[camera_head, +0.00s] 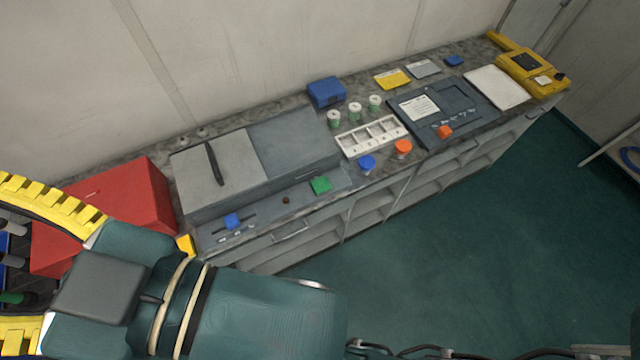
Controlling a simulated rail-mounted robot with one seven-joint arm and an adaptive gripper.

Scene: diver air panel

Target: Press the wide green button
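The wide green button (320,185) is a green block on the front strip of the grey panel (300,190), near its right end. It is in plain sight with nothing in front of it. I cannot tell whether it is pressed in. My arm's green links fill the lower left of the picture, left of and nearer than the button. My gripper is not in view.
The same strip carries a blue slider (232,221) and a small dark knob (285,200). A blue-capped jar (366,164) and a white rack (372,136) stand to the right. A red case (110,208) is at left. Open green floor (450,240) lies in front.

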